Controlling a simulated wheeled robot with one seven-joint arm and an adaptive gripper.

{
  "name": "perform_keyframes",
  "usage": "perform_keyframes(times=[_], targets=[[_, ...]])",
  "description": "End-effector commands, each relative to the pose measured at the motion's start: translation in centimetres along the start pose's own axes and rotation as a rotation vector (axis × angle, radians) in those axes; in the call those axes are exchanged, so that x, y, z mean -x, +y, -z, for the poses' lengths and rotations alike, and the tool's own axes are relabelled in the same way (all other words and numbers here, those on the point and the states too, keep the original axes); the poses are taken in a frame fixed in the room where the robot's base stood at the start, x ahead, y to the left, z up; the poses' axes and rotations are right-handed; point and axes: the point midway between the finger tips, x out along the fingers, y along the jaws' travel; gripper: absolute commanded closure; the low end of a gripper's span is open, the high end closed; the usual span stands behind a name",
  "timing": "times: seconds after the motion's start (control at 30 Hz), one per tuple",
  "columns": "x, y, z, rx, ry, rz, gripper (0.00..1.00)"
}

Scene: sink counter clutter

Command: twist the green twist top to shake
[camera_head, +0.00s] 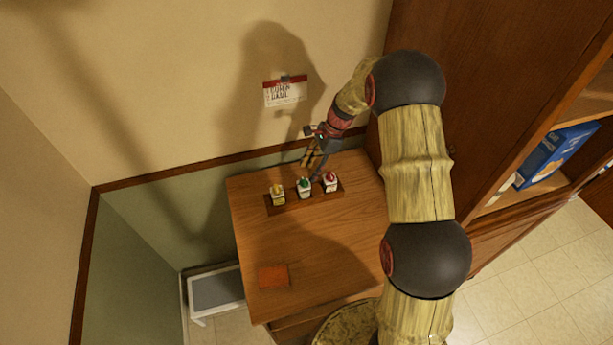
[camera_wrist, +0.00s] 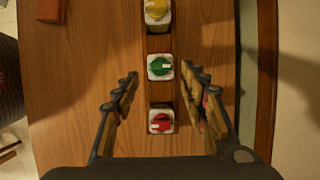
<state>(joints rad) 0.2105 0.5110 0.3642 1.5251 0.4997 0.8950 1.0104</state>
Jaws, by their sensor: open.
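The green twist top (camera_head: 304,182) sits on a white shaker in the middle of a row of three. It also shows in the wrist view (camera_wrist: 160,66), with a white pointer mark toward the right. My gripper (camera_head: 312,158) is open and empty above the row, close to the green and red tops in the head view. In the wrist view my gripper (camera_wrist: 159,74) has its fingers spread wide to the left and right of the row, with the green top near the line between the fingertips. Nothing hides the green top there.
A yellow top (camera_head: 277,188) and a red top (camera_head: 330,177) flank the green one on a dark wooden strip (camera_head: 292,206). An orange square (camera_head: 273,276) lies near the front left of the wooden counter (camera_head: 330,245). A sign (camera_head: 285,91) hangs on the wall behind.

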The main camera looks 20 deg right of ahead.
Motion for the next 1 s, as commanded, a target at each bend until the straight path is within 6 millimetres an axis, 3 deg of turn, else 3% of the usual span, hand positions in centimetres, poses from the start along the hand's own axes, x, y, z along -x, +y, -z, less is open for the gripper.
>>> perform_keyframes(times=[0.1, 0.33, 0.67, 1.0], targets=[[-2.0, 0.1, 0.0, 0.001, -0.001, -0.003, 0.57], [-4.1, 0.0, 0.0, 0.002, 0.000, -0.001, 0.57], [-4.5, 0.0, 0.0, 0.002, 0.000, 0.001, 0.57], [-4.5, 0.0, 0.0, 0.002, 0.000, 0.001, 0.76]])
